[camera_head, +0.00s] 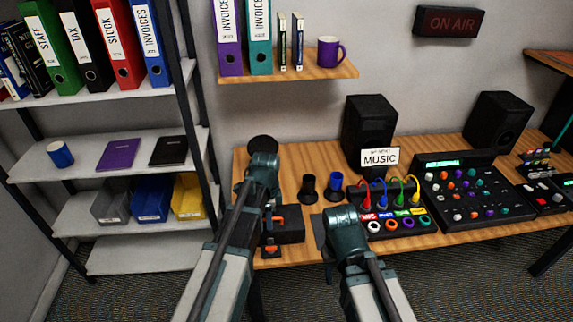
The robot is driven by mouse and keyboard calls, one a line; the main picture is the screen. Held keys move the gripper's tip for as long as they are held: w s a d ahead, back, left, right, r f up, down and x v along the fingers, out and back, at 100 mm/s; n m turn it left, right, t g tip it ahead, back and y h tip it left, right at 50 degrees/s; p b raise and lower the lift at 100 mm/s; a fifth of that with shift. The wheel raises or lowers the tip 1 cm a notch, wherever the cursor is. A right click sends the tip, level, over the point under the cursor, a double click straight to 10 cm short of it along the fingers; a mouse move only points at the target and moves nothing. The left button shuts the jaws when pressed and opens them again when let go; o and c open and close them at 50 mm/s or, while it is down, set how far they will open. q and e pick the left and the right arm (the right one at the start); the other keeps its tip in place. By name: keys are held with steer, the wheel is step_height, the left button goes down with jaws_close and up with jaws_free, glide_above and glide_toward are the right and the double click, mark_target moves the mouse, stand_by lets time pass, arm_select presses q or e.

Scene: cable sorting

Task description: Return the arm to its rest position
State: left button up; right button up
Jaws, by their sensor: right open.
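My left arm reaches up over the table's left part, and its gripper end (270,222) seems to be near the small orange parts beside a black box (291,229); its jaws are not clear. My right arm comes in from the bottom, its teal joint in front of the table's front edge. My right gripper (319,231) is open, mostly hidden by that joint. Red (366,193), blue (381,190), green (401,188) and yellow (416,189) cables arch over the black panel (426,226) with coloured labels and sockets.
The wooden table (470,232) also holds black (309,188) and blue (336,186) cup-like holders, a MUSIC sign (380,157), a mixer (468,191) and speakers (369,130). A shelf rack (150,226) with bins stands at left. A wall shelf (290,72) is above.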

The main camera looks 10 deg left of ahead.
arm_select(q)
steer(key=s+d+n, duration=0.5)
steer(key=s, duration=0.3)
steer(key=s+d+n+y, duration=0.1)
steer(key=s+d+n, duration=0.4)
steer(key=s+n, duration=0.1)
steer(key=shift+s, duration=0.85)
